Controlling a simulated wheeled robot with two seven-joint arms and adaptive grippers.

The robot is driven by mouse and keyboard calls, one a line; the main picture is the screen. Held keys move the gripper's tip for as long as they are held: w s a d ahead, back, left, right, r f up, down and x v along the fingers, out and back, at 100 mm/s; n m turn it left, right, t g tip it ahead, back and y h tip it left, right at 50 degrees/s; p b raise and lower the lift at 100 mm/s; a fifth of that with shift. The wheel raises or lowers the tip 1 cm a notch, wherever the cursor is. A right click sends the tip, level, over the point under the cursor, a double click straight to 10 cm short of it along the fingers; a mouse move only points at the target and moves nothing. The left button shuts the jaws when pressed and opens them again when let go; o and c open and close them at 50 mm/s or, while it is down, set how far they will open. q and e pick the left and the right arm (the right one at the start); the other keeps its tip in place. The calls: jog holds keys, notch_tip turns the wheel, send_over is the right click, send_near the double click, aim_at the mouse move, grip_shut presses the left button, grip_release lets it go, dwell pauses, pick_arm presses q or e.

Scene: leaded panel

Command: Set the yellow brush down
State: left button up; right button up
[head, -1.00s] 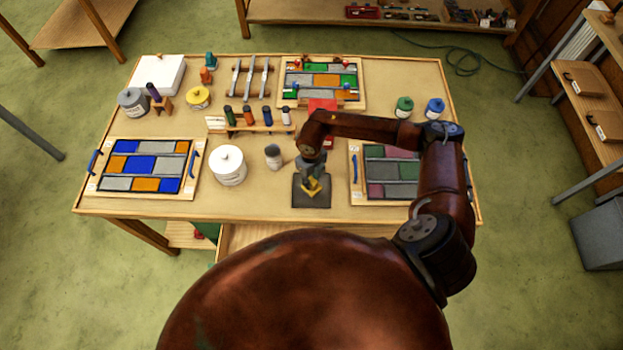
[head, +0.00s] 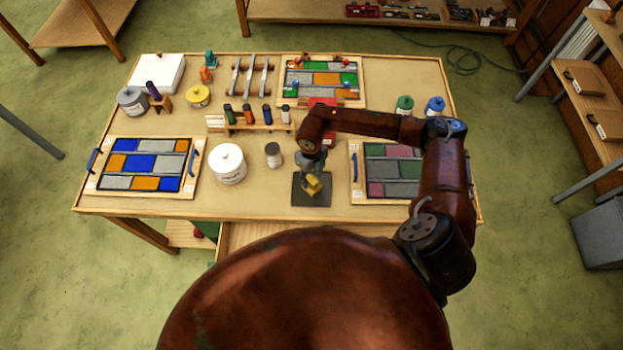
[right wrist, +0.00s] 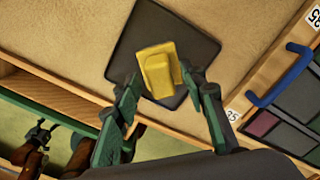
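The yellow brush (head: 313,184), a small blocky thing, rests on a dark square mat (head: 298,200) near the table's front edge. In the right wrist view the brush (right wrist: 158,70) lies over the dark mat (right wrist: 130,38). My right gripper (right wrist: 160,78) is over the brush, with its green fingers spread on either side; a small gap shows beside the brush's near part. In the head view my right gripper (head: 311,178) is just above and behind the brush. The brush's underside is hidden.
A white tub (head: 228,165) and a small grey jar (head: 273,156) stand left of the mat. A leaded panel with a blue handle (head: 354,170) lies close on the right. A rack of bottles (head: 250,126) stands behind. Bare table lies around the mat.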

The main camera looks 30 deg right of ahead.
notch_tip(320, 180, up, 11)
jog(key=b, duration=0.2)
jog(key=shift+f, duration=0.2)
